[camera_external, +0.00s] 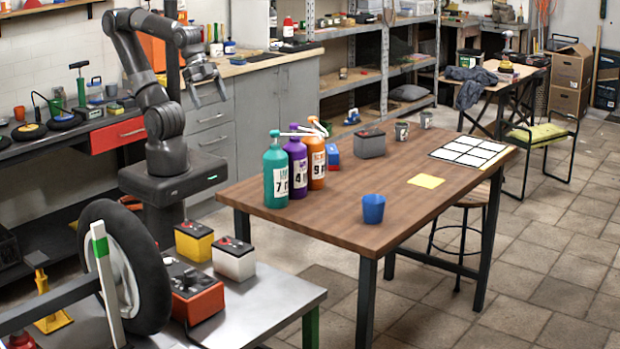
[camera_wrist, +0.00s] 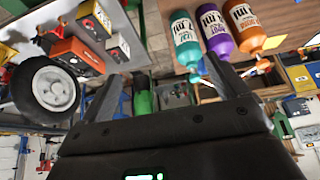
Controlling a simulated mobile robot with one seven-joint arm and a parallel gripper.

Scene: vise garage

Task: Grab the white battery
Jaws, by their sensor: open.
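The white battery (camera_external: 234,264) is a white box with a dark top. It stands upright on the grey metal table (camera_external: 268,300) at the front, right of a yellow battery (camera_external: 194,242) and behind an orange-red battery (camera_external: 205,301). In the wrist view the white battery (camera_wrist: 118,47) shows at the upper left, beyond my left finger. My gripper (camera_external: 209,100) is open and empty, high above and behind the metal table, well apart from the battery. In the wrist view its two fingers (camera_wrist: 165,82) stand wide apart with nothing held between them.
A wheel (camera_external: 142,262) stands at the left of the metal table. The wooden table (camera_external: 330,222) holds several bottles, a grey battery (camera_external: 370,144) and a blue cup (camera_external: 373,209). A workbench with a red drawer (camera_external: 118,134) is at left. The metal table's right part is clear.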

